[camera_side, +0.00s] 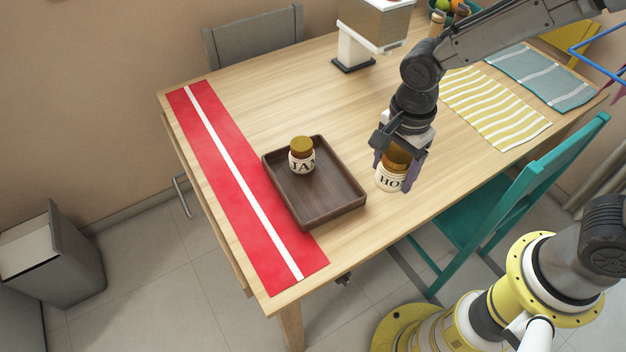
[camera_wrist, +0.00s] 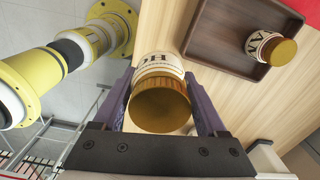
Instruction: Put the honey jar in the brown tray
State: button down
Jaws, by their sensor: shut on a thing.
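The honey jar (camera_side: 391,178), with a gold lid and a cream label reading "HO", is between the fingers of my gripper (camera_side: 398,163). My gripper is shut on it around the lid end, and the jar is upright. In the wrist view the honey jar (camera_wrist: 160,100) fills the space between the purple fingers (camera_wrist: 163,107). I cannot tell whether its base touches the table. The brown tray (camera_side: 335,208) lies to the left of the jar. It also shows in the wrist view (camera_wrist: 213,52).
A jam jar (camera_side: 302,156) stands in the tray's far part, leaving the near part free. A red runner (camera_side: 215,158) with a white stripe lies along the table's left side. Striped cloths (camera_side: 493,110) lie at the right. A teal chair (camera_side: 500,205) stands at the front edge.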

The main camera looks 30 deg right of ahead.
jog(key=shift+s+a+f, duration=0.15)
jog(key=shift+s+a, duration=0.05)
jog(key=shift+a, duration=0.3)
jog(key=shift+w+a+f, duration=0.15)
jog(key=shift+a, duration=0.1)
jog(key=w+a+f, duration=0.4)
jog(key=w, duration=0.3)
send_over(322, 197)
jog(key=shift+n, duration=0.3)
jog(key=f, duration=0.4)
jog(key=shift+s+d+f, duration=0.25)
jog(key=shift+s, duration=0.15)
jog(key=shift+w+a+f, duration=0.2)
jog(key=shift+w+f, duration=0.2)
jog(key=shift+f, duration=0.15)
jog(key=shift+w+f, duration=0.1)
jog(key=shift+f, duration=1.45)
jog(key=shift+f, duration=0.1)
grip_release()
jog(key=shift+f, duration=0.1)
notch_tip(322, 197, up, 12)
jog(key=shift+r, duration=0.2)
